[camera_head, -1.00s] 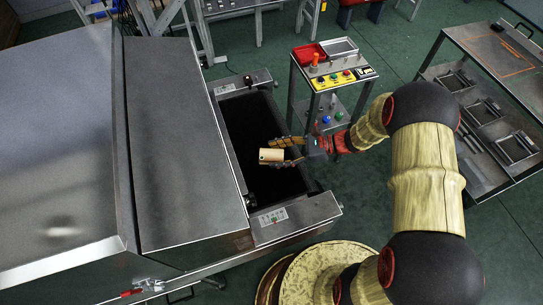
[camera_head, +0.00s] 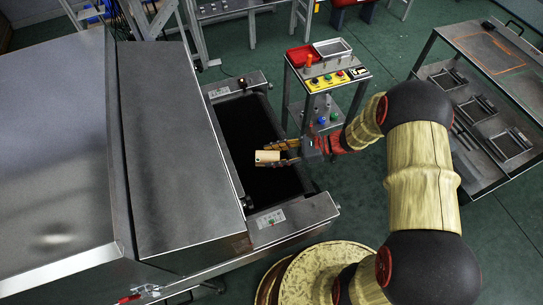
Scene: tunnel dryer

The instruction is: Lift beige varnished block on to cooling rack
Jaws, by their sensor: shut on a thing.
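The beige block (camera_head: 267,156) is over the dark belt (camera_head: 240,120) at the open end of the dryer. My gripper (camera_head: 278,155) comes in from the right and is shut on the block's right part. The block's left part sticks out of the fingers. I cannot tell whether the block touches the belt. A metal table (camera_head: 481,37) stands at the upper right, with several dark wire frames (camera_head: 512,145) on its lower level. I cannot tell for sure which part is the cooling rack.
The large steel dryer housing (camera_head: 180,150) fills the left. Green floor is open at the lower right.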

